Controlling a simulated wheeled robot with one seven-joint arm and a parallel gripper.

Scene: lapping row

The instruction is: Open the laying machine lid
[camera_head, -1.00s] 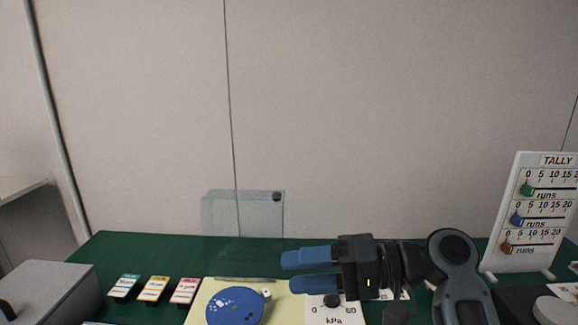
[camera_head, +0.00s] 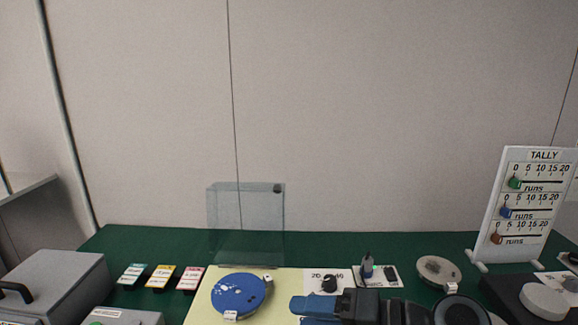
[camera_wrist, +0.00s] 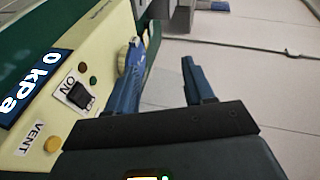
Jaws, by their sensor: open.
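The cream machine (camera_head: 205,303) has a round blue plate (camera_head: 238,294) on top. The clear lid is not distinct in the wrist view.
The machine front shows a 0 kPa display (camera_wrist: 32,85), an ON switch (camera_wrist: 77,95) and a VENT button (camera_wrist: 53,144). A grey box (camera_head: 55,285) stands left, coloured cards (camera_head: 161,277) beside it. A tally board (camera_head: 528,205) stands right. Table is free behind the cards.

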